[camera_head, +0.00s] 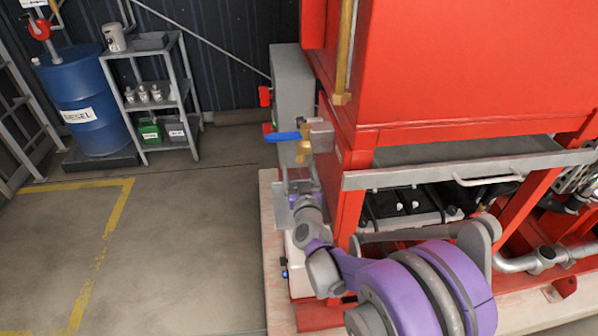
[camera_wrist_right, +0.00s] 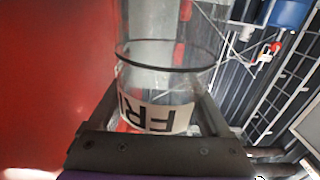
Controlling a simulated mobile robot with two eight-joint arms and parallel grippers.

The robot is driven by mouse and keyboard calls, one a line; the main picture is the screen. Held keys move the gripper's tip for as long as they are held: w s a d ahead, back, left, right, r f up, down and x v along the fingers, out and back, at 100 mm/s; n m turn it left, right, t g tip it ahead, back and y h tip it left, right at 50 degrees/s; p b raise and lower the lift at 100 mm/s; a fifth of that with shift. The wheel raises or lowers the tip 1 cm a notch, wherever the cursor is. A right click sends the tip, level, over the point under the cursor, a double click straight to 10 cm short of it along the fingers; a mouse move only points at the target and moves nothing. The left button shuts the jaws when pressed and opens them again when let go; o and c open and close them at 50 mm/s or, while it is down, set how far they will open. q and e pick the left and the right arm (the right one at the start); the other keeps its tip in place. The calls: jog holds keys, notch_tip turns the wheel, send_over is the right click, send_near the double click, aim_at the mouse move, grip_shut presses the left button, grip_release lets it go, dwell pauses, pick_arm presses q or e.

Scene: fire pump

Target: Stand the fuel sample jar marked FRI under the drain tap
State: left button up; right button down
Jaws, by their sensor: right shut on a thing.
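The clear jar marked FRI (camera_wrist_right: 165,88) is between the fingers of my right gripper, with a dark ring around it and its white label facing the wrist camera. My right gripper (camera_head: 301,184) is shut on it, just below the drain tap (camera_head: 303,148) in the head view. The tap has a brass body and a blue lever pointing left. In the head view the jar is too small or hidden to make out clearly; whether it touches any support cannot be told. My left gripper is out of view.
The red tank (camera_head: 455,65) and its frame stand right of the tap. A grey cabinet (camera_head: 292,95) is behind it. At the back left are a blue diesel drum (camera_head: 78,98) and a grey shelf rack (camera_head: 150,45) with small jars. The floor at left is clear.

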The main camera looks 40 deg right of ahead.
jog(key=shift+c, duration=0.6)
grip_release()
jog(key=shift+o, duration=0.6)
jog(key=shift+s+a+r+p, duration=0.1)
jog(key=shift+s+r+p, duration=0.1)
jog(key=shift+p, duration=0.1)
jog(key=v, duration=1.2)
jog(key=s+a+f+n+g+y, duration=0.1)
jog(key=a+f+n+y, duration=0.15)
jog(key=a+y, duration=0.35)
jog(key=s+a+f+n+g+y, duration=0.1)
jog(key=a+f+n+g+y, duration=0.15)
jog(key=a, duration=0.65)
jog(key=s+f+g, duration=0.3)
jog(key=s, duration=0.4)
jog(key=s+a+f+g, duration=0.1)
jog(key=s+f+g, duration=0.2)
jog(key=s, duration=0.4)
jog(key=shift+s+n+g+b, duration=0.2)
jog(key=shift+n+g+b, duration=0.15)
jog(key=shift+g, duration=0.4)
